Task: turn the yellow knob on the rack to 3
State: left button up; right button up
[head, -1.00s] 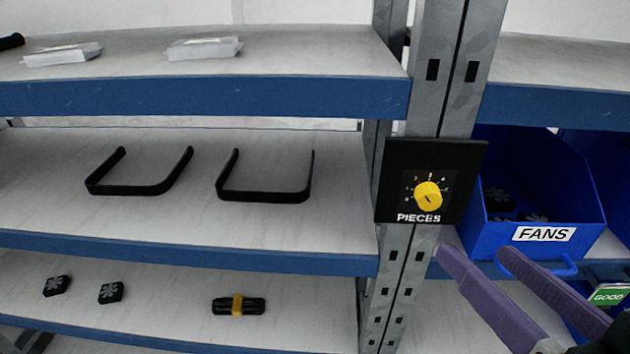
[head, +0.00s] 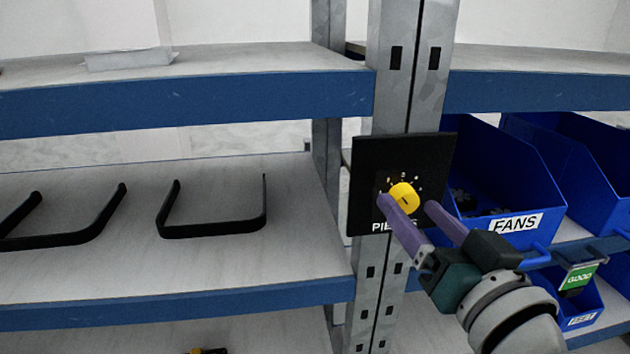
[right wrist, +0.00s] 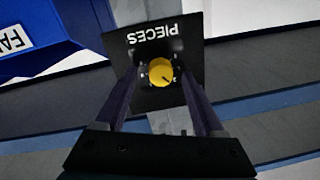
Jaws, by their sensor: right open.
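The yellow knob (head: 404,197) sits on a black panel (head: 366,170) fixed to the grey rack post. Part of the white word PIECES below the knob is hidden by a finger. My right gripper (head: 408,204) is open, its purple fingers reaching toward the panel with the knob between them. In the right wrist view the knob (right wrist: 161,72) lies between the two fingers, with a gap on each side, and the panel (right wrist: 120,45) appears upside down. A dark pointer mark shows on the knob, but the number it points at is too small to read. My left gripper is not in view.
A blue bin labelled FANS (head: 515,224) stands right of the panel, close to my right gripper. A green GOOD tag (head: 580,277) hangs lower right. Black handles (head: 212,228) lie on the middle shelf at left. The post (head: 408,90) stands behind the panel.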

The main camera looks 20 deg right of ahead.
jog(key=shift+w, duration=0.4)
jog(key=shift+c, duration=0.4)
grip_shut()
